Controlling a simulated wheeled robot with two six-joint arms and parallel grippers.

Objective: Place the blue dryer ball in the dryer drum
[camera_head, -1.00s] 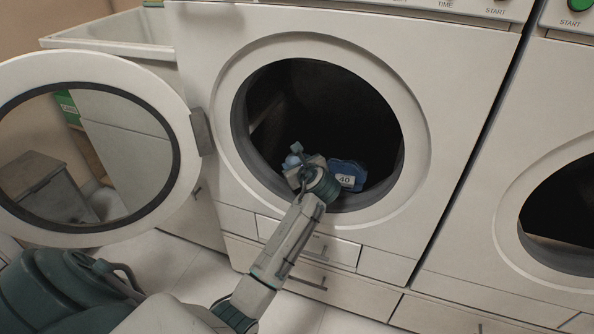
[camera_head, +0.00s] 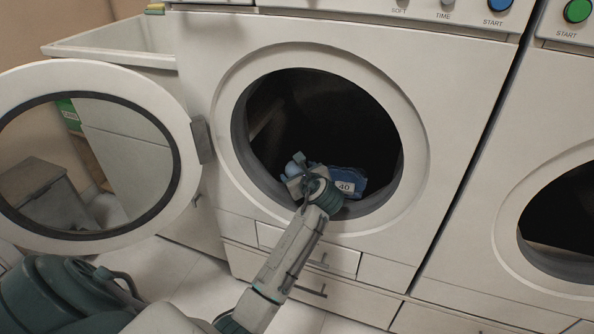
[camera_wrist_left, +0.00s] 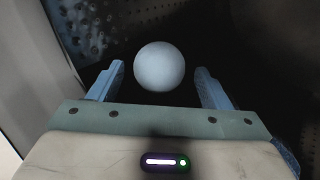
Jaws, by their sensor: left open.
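The blue dryer ball (camera_wrist_left: 160,66) shows pale blue in the left wrist view, centred between and slightly beyond my fingertips, with a dark gap on each side. My left gripper (camera_head: 296,167) is open, just inside the round opening near its lower left rim. It also shows in the left wrist view (camera_wrist_left: 160,85), its blue fingers apart. The dryer drum (camera_head: 350,115) is dark inside, and perforated metal wall shows in the left wrist view (camera_wrist_left: 85,30). In the head view the ball is hard to tell from the fingers. My right gripper is out of view.
The round glass door (camera_head: 185,150) stands open at left. Another machine (camera_head: 480,205) with a dark opening is at right.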

